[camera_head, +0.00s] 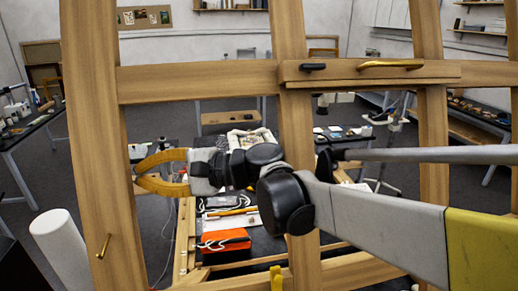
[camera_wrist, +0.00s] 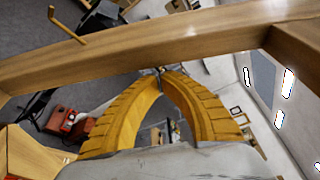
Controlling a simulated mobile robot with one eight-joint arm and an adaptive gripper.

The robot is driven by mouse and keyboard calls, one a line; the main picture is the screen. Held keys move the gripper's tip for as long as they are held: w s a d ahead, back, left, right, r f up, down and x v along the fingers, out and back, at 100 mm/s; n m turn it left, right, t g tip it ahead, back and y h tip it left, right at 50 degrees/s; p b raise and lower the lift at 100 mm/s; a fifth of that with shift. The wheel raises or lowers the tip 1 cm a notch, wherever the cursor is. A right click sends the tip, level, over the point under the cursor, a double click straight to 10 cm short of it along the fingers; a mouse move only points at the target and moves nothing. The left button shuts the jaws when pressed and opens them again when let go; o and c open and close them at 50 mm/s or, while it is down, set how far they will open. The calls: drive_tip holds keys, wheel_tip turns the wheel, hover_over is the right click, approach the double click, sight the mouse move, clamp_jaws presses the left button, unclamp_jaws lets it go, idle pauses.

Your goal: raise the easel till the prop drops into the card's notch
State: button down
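The wooden easel fills the near view in the head view, with tall uprights (camera_head: 92,120) and a crossbar (camera_head: 195,82). A brass peg (camera_head: 103,247) sticks out low on its left upright; it also shows in the wrist view (camera_wrist: 68,25). My gripper (camera_head: 138,174) has yellow fingers and is beside the left upright, above the peg. In the wrist view its fingertips (camera_wrist: 160,73) meet just short of a wooden beam (camera_wrist: 180,42), with nothing visible between them. Whether they touch the wood I cannot tell. I cannot make out the prop or the card's notch.
A ledge (camera_head: 440,72) on the crossbar carries a brass handle (camera_head: 390,65) and a black knob (camera_head: 312,67). Behind the easel are an orange box (camera_head: 222,245) and side tables (camera_head: 25,133). A white cylinder (camera_head: 62,245) stands at the lower left.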

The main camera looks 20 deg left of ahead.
drive_tip(key=shift+s+a+f, duration=0.1)
drive_tip(key=shift+s+a, duration=0.15)
drive_tip(key=shift+a, duration=0.4)
